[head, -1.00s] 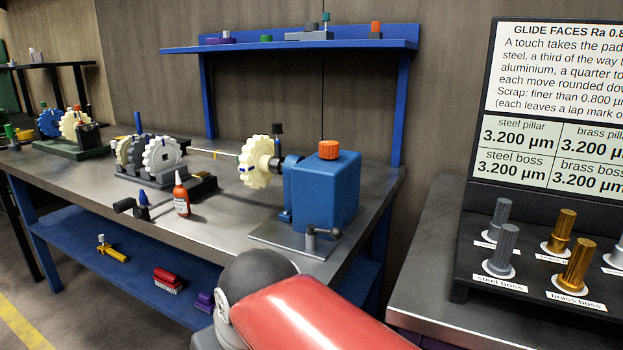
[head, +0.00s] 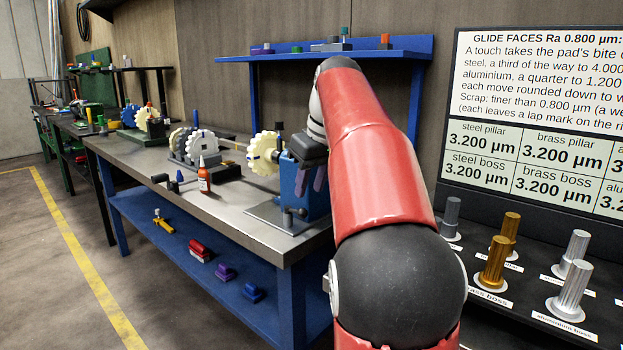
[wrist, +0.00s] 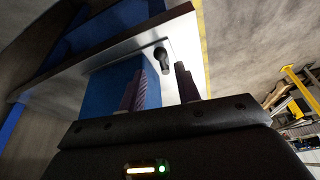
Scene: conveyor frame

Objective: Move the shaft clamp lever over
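The shaft clamp lever (head: 289,216) is a small dark lever on a grey post at the front of the metal base plate (head: 266,214), beside the blue housing (head: 287,183). In the wrist view the lever (wrist: 162,58) shows as a dark rounded end beyond the fingertips, in line with the gap between them. My gripper (head: 311,190) points down beside the blue housing, close above the lever. Its two ribbed purplish fingers stand apart with nothing between them in the wrist view (wrist: 160,70). My arm and gripper hide the housing's top and right side in the head view.
A cream gear (head: 263,153) sits on the shaft left of the housing. A blue shelf (head: 340,56) stands behind. Metal bosses and pillars (head: 493,263) are at right.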

